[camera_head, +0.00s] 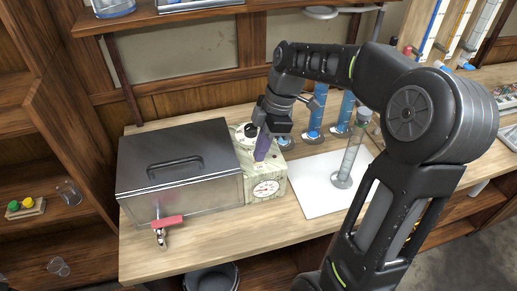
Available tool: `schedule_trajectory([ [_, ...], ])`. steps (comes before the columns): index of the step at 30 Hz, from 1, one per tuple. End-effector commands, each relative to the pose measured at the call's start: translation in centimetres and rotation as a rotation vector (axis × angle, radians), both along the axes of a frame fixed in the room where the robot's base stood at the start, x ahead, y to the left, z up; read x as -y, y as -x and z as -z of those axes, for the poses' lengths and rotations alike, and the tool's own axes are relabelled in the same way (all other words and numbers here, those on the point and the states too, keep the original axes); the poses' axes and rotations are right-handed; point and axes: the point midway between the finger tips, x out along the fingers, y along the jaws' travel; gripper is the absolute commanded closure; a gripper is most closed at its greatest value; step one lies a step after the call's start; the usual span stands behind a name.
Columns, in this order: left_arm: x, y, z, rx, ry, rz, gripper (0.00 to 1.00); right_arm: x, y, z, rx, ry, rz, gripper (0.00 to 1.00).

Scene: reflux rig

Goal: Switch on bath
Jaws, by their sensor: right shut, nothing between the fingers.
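The bath (190,195) is a metal box with a dark lid and black handle, standing on the left of the wooden bench. A pale control unit (277,174) with a dial on its front adjoins its right side. A red-handled tap (167,222) sticks out of the bath's front. My right gripper (262,150) points down at the top of the control unit, its fingers shut and empty. Whether the fingertips touch the unit cannot be told. The gripper hides part of the unit's top. My left gripper is not in view.
A white mat (310,190) with a glass cylinder (349,160) on it lies right of the control unit. Blue-filled glass tubes (316,120) stand behind. A shelf (180,14) runs above. The bench front left of the mat is clear. A dark bucket (211,278) is below.

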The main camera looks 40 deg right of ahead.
Motion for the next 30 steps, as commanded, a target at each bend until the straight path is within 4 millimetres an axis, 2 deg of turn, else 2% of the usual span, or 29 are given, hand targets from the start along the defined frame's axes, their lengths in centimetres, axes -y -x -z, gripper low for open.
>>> schedule_trajectory([
  [4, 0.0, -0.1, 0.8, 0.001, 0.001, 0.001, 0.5, 0.0, 0.0, 0.4, 0.014, 0.005, 0.0, 1.0],
  [7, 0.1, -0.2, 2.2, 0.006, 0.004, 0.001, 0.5, 0.0, 0.0, 1.1, 0.046, 0.016, -0.001, 1.0],
  [9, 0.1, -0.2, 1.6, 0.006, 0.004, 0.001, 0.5, 0.0, -0.1, 0.5, 0.048, 0.017, 0.0, 1.0],
  [17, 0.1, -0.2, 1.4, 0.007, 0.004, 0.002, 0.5, 0.0, -0.2, 0.5, 0.044, 0.016, -0.001, 1.0],
  [30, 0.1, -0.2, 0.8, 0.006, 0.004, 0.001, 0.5, 0.5, -1.6, 0.1, 0.046, 0.017, 0.0, 1.0],
])
